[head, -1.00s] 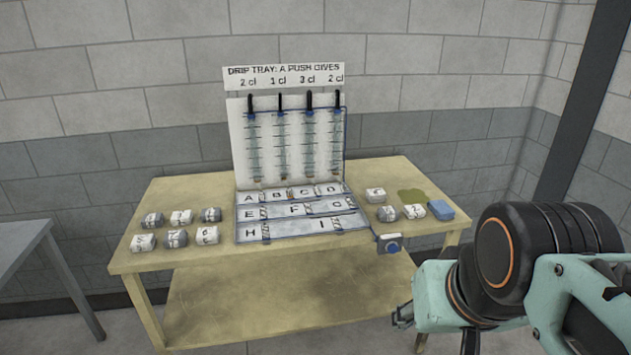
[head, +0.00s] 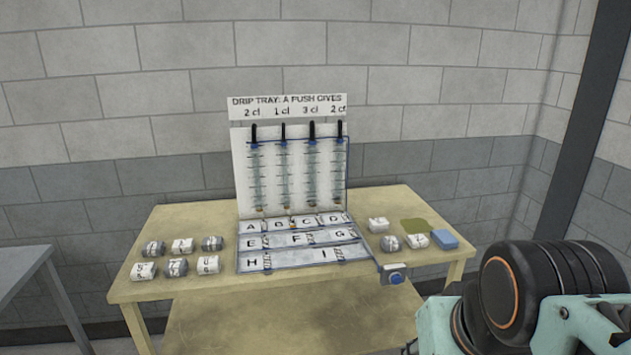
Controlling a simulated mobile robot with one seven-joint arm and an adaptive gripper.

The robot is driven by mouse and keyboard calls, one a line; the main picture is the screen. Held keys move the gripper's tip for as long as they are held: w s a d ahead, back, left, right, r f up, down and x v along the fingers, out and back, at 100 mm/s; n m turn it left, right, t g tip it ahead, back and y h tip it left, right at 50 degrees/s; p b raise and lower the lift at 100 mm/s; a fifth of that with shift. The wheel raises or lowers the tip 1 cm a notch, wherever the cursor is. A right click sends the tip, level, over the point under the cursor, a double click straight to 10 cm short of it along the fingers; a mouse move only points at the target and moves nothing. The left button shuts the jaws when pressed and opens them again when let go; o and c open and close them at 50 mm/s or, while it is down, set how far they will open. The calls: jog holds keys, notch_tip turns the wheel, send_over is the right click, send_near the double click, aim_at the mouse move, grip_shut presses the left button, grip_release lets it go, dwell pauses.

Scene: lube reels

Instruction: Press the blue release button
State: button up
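The blue release button (head: 396,278) sits on a small pale box (head: 387,271) at the front edge of the table, just right of the lettered tray. My arm reaches in from the lower right, to the right of the button and apart from it. My gripper's fingers are cut off or hidden at the bottom edge of the head view, so their opening does not show. The tray (head: 300,257) has stepped rows lettered A to I. Above it stands a white board (head: 244,165) with several measuring tubes and black levers.
Labelled blocks stand left (head: 176,267) and right (head: 378,225) of the tray. A blue block (head: 445,239) and an olive patch (head: 413,225) lie at the table's right. A grey table (head: 22,263) stands at the left.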

grip_shut()
dwell(1.2)
